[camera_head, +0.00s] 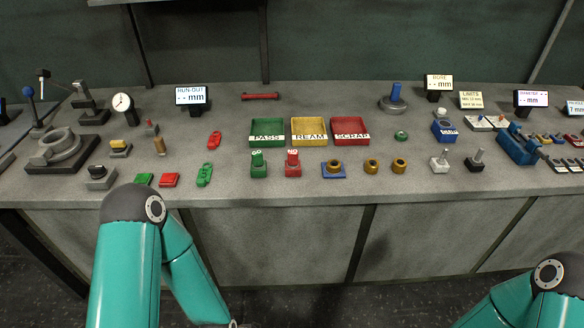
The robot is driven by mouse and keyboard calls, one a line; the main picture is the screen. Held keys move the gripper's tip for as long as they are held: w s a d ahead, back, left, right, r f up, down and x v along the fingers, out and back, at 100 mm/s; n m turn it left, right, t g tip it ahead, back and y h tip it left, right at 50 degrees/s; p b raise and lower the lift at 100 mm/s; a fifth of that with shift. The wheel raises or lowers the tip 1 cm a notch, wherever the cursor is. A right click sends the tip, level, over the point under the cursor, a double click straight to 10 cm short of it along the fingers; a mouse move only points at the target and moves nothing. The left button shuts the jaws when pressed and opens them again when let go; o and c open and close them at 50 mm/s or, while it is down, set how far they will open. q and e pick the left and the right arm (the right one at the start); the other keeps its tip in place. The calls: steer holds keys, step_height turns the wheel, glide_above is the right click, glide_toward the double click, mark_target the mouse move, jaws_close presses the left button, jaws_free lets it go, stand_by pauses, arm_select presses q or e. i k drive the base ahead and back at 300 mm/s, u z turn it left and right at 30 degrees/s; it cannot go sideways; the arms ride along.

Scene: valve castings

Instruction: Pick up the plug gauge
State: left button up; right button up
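I cannot tell for certain which thing is the plug gauge. A red bar (261,97) with thicker ends lies flat at the back of the grey workbench (230,180). A blue-handled piece (395,92) stands upright on a round grey base at the back right of centre. A green block marked GO (257,163) and a red labelled block (293,163) stand near the front. My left arm bends down at the lower left, and its gripper is not visible. My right arm shows only at the lower right corner, and its gripper is outside the picture.
A green PASS tray (267,124), yellow REAM tray (309,124) and red SCRAP tray (350,124) stand mid-bench. Brass rings (399,166) sit in front. Castings (62,147) and a dial gauge (122,104) stand left; a blue vise (519,146) stands right.

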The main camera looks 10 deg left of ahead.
mark_target(293, 155)
steer(key=k, duration=1.1)
steer(key=z, duration=0.4)
steer(key=i, duration=1.75)
steer(key=u, duration=0.45)
